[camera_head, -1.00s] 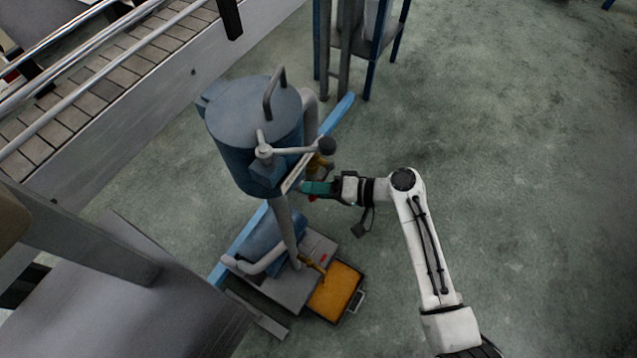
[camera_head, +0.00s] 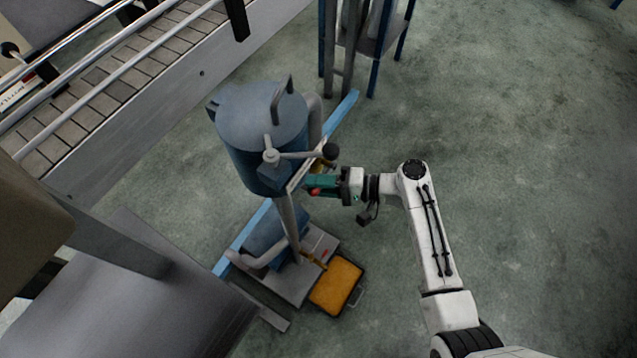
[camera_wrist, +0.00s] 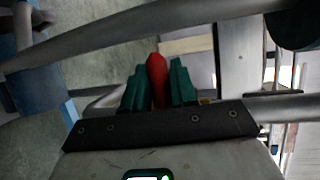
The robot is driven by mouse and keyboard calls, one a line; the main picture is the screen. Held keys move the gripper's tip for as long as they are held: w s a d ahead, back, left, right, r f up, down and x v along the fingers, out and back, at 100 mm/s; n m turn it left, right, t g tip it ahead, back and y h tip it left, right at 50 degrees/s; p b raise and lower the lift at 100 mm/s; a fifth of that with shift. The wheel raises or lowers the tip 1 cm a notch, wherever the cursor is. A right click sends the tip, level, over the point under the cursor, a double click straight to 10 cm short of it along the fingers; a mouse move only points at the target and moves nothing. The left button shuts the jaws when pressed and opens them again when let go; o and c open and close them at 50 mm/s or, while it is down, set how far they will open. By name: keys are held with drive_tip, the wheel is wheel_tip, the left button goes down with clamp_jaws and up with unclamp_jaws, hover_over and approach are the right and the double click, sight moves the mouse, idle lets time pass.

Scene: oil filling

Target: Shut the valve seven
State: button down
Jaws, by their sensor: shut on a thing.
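A blue cylindrical tank (camera_head: 262,125) stands on a slim grey pipe stand. My gripper (camera_head: 318,185) with green fingers is at the lower right side of the tank. It is shut on a red valve handle (camera_wrist: 156,78), which shows between the two green fingers in the wrist view. In the head view only a small red part of the handle (camera_head: 314,192) shows beside the fingers. A brass-coloured fitting (camera_head: 328,164) is just above the gripper. No number on the valve is legible, and the valve body is mostly hidden.
A grey lever with a dark knob (camera_head: 330,151) juts out from the tank close above my gripper. A tray of orange oil (camera_head: 336,287) stands on the floor below. A conveyor (camera_head: 110,90) is at the upper left. Open floor lies to the right.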

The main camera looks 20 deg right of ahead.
drive_tip(key=c, duration=1)
unclamp_jaws()
drive_tip(key=v, duration=1.1)
drive_tip(key=shift+a, duration=0.1)
